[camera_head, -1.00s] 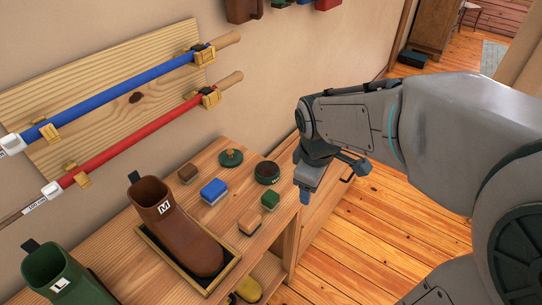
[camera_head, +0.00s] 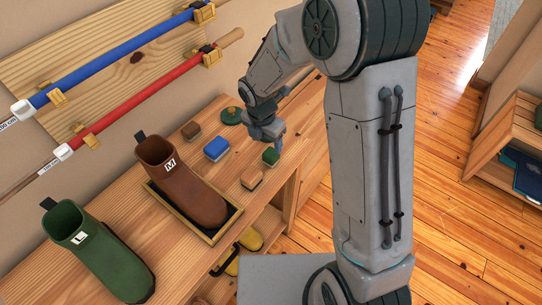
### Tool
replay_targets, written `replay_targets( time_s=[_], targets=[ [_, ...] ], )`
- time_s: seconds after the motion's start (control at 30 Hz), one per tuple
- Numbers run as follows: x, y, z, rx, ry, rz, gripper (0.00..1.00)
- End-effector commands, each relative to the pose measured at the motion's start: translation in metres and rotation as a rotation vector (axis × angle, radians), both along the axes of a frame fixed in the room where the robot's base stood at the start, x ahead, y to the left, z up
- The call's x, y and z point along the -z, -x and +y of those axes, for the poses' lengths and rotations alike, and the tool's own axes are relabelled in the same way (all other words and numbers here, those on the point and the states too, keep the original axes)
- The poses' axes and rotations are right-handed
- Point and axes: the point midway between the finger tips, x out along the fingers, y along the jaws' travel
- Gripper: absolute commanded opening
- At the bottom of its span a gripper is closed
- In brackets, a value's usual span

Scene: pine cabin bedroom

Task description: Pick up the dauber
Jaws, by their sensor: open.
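A round, dark green piece with a small wooden knob (camera_head: 231,116), which looks like the dauber, lies on the wooden bench top near the wall. My gripper (camera_head: 268,138) is open and points down over the bench, just right of this piece and apart from it. Its fingers are small in view and hold nothing that I can see. The round dark tin seen earlier on the bench is hidden behind my gripper.
A brown block (camera_head: 191,131), a blue block (camera_head: 216,148), a green block (camera_head: 270,156) and a tan block (camera_head: 252,178) stand close by. A brown boot (camera_head: 182,185) stands in a tray; a green boot (camera_head: 100,250) is at left. Ski poles hang on the wall.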

Motion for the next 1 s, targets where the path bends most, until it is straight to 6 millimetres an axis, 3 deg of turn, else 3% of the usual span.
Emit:
replay_targets(
  time_s=[0.1, 0.37, 0.7, 1.0],
  targets=[
    [0.018, -0.001, -0.001, 0.0, 0.001, 0.002, 0.65],
    [0.034, -0.002, -0.005, 0.002, 0.002, 0.002, 0.65],
    [0.075, -0.004, -0.014, 0.002, 0.001, 0.002, 0.65],
    [0.079, -0.005, -0.014, 0.003, 0.0, -0.002, 0.65]
  ],
)
